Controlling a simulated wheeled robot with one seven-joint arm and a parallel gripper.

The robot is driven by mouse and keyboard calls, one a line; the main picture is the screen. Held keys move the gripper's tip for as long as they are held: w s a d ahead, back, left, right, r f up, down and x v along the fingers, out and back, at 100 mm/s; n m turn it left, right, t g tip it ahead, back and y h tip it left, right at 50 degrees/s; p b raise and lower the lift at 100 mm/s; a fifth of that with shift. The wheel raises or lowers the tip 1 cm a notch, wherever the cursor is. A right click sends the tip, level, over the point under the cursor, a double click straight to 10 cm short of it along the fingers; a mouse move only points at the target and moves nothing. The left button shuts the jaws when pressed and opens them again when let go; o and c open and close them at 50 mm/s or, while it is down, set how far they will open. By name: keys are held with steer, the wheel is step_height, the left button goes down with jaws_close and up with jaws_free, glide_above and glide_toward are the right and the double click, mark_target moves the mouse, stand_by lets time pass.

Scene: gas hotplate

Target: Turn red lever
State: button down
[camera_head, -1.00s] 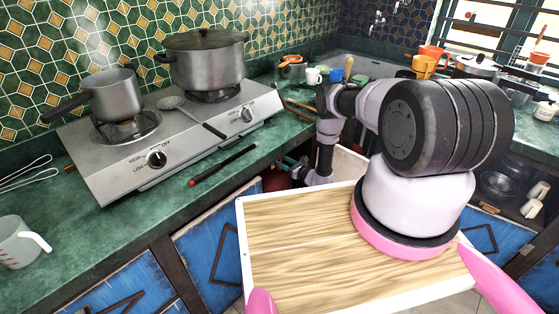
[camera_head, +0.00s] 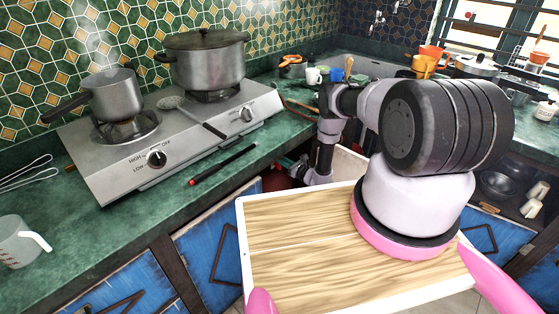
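My arm reaches down past the counter's front edge into the opening right of the blue cabinet door. My gripper (camera_head: 285,163) is at its end, small and partly in shadow, so its fingers are hard to make out. A dark red object (camera_head: 275,181) shows in the opening just below and left of the gripper, mostly hidden. I cannot make out a red lever or tell whether the gripper touches anything.
A gas hotplate (camera_head: 110,175) with two black knobs carries a saucepan (camera_head: 114,96) and a large lidded pot (camera_head: 207,65). A black stick with a red tip (camera_head: 222,165) lies in front. A measuring jug (camera_head: 18,243) stands at left.

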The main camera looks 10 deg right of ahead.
steer(key=shift+w+d+f+m, duration=0.3)
steer(key=shift+d+f+m, duration=0.2)
steer(key=shift+m, duration=2.35)
steer(key=shift+w+d+f+m, duration=0.35)
steer(key=shift+f+m, duration=0.25)
steer(key=shift+m, duration=2.3)
steer(key=shift+w+d+f+m, duration=0.25)
steer(key=shift+d+f+m, duration=0.25)
steer(key=shift+m, duration=2.35)
steer(key=shift+f, duration=0.1)
steer(key=c, duration=0.9)
jaws_free()
steer(key=v, duration=1)
steer(key=shift+s+d, duration=0.15)
steer(key=shift+s, duration=0.15)
